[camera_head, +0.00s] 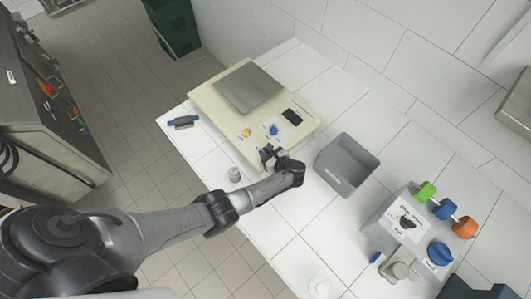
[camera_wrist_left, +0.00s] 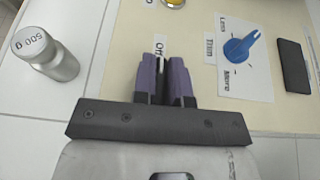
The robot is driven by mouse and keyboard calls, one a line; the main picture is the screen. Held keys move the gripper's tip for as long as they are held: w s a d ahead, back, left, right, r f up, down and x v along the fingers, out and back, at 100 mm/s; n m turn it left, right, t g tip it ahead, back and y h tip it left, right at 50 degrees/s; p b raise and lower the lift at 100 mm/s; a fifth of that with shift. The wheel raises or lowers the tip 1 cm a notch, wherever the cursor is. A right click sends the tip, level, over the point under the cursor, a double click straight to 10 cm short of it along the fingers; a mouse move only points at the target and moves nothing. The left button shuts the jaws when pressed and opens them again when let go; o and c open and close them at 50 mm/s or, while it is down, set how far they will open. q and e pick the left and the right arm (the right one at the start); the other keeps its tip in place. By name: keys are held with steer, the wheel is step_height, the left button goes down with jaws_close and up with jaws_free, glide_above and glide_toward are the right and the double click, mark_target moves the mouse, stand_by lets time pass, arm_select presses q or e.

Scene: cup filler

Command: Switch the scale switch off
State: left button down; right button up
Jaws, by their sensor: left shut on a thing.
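The cream scale (camera_head: 215,101) with a metal plate (camera_head: 247,88) stands on the white table. My left gripper (camera_head: 267,153) is at the scale's front edge; in the left wrist view its purple fingers (camera_wrist_left: 165,72) point at the label "Off" (camera_wrist_left: 159,46). The fingers are shut on a small light-coloured part, which looks like the scale switch (camera_wrist_left: 161,66). Most of it is hidden between the fingers, so its position cannot be told. A blue knob (camera_wrist_left: 240,48) marked "Less" and "More" and a yellow button (camera_head: 246,132) are on the scale's panel.
A metal 500 g weight (camera_wrist_left: 45,55) stands beside the scale. A grey bin (camera_head: 347,165) is right of my gripper. A dispenser box (camera_head: 420,232) with coloured handles is farther right. A blue-black item (camera_head: 183,122) lies at the left table edge.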

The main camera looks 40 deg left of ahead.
arm_select(q)
steer(key=c, duration=1.2)
jaws_free()
steer(key=shift+o, duration=0.2)
steer(key=v, duration=1.3)
steer(key=shift+d, duration=0.4)
steer(key=shift+s+r, duration=0.1)
steer(key=shift+r, duration=0.05)
